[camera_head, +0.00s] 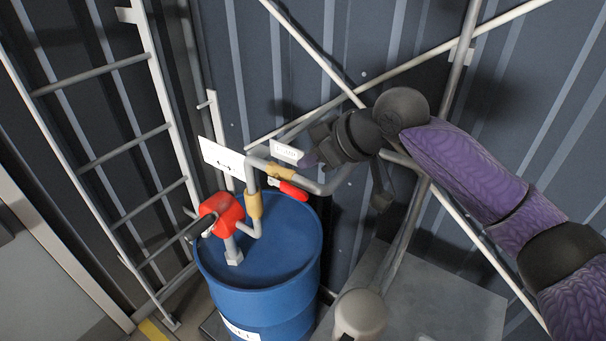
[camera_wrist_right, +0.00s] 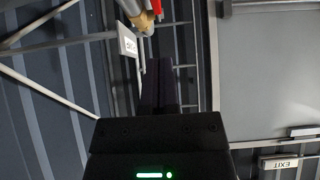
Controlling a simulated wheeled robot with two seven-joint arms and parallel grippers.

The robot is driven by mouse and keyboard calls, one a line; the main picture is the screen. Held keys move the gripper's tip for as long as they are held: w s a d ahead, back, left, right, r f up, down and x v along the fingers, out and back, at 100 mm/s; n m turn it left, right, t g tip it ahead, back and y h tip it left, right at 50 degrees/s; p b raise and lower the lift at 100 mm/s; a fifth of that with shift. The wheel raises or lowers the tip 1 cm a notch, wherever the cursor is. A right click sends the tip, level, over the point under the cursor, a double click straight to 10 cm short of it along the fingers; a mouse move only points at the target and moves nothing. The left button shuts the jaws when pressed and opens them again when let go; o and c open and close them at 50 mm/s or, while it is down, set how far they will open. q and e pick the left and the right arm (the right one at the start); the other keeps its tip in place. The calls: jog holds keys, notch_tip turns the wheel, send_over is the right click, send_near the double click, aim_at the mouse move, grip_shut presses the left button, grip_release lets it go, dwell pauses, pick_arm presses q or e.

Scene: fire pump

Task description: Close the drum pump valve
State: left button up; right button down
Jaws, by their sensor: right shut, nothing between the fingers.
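The blue drum (camera_head: 262,262) stands at the lower centre of the head view. A red pump (camera_head: 220,212) and grey pipes sit on top of it. The valve is a brass-coloured body (camera_head: 279,171) on the pipe, with a red handle (camera_head: 293,190) slanting down to the right. In the right wrist view, the red handle (camera_wrist_right: 157,7) and brass body (camera_wrist_right: 144,20) show at the top edge. My right gripper (camera_head: 306,160) is shut and empty, just above and right of the handle and apparently apart from it. It also shows in the right wrist view (camera_wrist_right: 159,66). My left gripper is out of view.
A small lettered sign (camera_head: 287,152) hangs close to my right fingers. A white arrow sign (camera_head: 223,158) is left of the pipes. A metal ladder (camera_head: 125,146) stands at left, and diagonal braces (camera_head: 452,47) cross the corrugated wall behind. An exit sign (camera_wrist_right: 281,163) shows in the wrist view.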

aim_at(292, 186)
jog(key=f, duration=0.2)
jog(key=w+a+f+p, duration=0.1)
jog(key=f, duration=0.1)
jog(key=shift+a, duration=0.1)
jog(key=shift+f, duration=0.7)
